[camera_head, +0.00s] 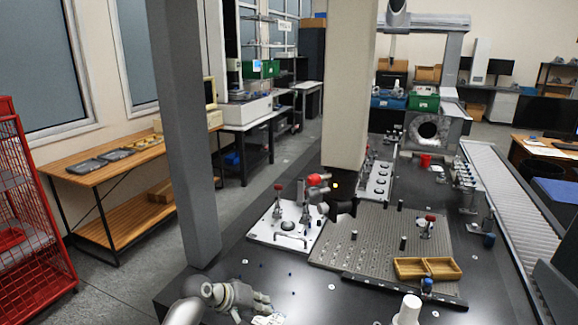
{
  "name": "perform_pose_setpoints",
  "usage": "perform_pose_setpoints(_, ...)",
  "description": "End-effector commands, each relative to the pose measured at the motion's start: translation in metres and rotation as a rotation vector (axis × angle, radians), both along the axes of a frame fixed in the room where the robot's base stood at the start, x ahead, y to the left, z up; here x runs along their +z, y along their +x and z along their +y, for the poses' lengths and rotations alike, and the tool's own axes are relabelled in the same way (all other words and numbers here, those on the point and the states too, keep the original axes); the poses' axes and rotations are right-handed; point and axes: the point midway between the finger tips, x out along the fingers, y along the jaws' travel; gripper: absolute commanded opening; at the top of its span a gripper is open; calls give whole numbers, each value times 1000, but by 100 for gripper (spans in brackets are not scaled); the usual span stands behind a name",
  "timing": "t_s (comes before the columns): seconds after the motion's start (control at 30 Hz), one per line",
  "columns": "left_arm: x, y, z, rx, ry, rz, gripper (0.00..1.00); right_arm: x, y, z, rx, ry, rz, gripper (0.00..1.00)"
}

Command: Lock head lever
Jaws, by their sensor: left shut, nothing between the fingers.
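The measuring head (318,190) hangs at the foot of the pale vertical column (347,90), over the dark machine table. It has a grey body with red parts on top and a black piece (342,208) reaching right. A lever on the head is too small to make out, so its position cannot be told. My left gripper (266,314) is low in the picture, at the bottom edge, shut and empty. It is well below and left of the head in the picture, apart from it.
A perforated plate (375,240) bears a wooden tray (428,268) and small fixtures. A white plate (270,238) with red-topped clamps lies left of it. A grey post (182,130) stands at the left. The dark table (235,272) near my left gripper is mostly clear.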

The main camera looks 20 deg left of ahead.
Motion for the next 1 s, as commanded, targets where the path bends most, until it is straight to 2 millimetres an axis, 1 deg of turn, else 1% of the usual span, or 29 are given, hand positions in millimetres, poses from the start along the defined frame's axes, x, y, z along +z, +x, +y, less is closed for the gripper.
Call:
perform_pose_setpoints(0.03,38,16,5,6,-44,-42,0,1,0,-1,1,-1,0,40)
perform_pose_setpoints(0.07,59,24,6,5,-73,-63,0,1,0,-2,1,-2,1,40)
perform_pose_setpoints(0.1,90,33,8,3,-115,-94,0,1,0,-3,2,-3,0,40)
perform_pose_setpoints(0.17,138,43,12,-7,-179,-140,0,1,0,-4,2,-5,0,40)
perform_pose_setpoints(0.2,171,48,13,-18,-224,-172,0,1,0,-5,2,-7,1,40)
perform_pose_setpoints(0.27,220,51,16,-39,-283,-219,0,2,0,-6,3,-7,1,40)
perform_pose_setpoints(0.3,250,51,17,-57,-322,-247,0,2,0,-5,3,-7,1,40)
perform_pose_setpoints(0.37,293,47,19,-86,-370,-289,0,2,0,-5,4,-6,1,40)
perform_pose_setpoints(0.4,319,44,21,-106,-399,-315,0,2,0,-5,5,-6,1,40)
perform_pose_setpoints(0.5,370,33,23,-153,-453,-365,0,2,0,-4,7,-5,1,40)
perform_pose_setpoints(0.6,403,22,25,-189,-487,-399,0,2,0,-2,7,-3,1,40)
perform_pose_setpoints(0.7,420,16,26,-209,-505,-416,0,2,0,-1,6,-1,1,40)
perform_pose_setpoints(0.8,426,13,26,-217,-512,-422,0,2,0,2,5,2,2,40)
perform_pose_setpoints(1.0,425,13,26,-217,-512,-422,0,2,0,5,4,6,1,40)
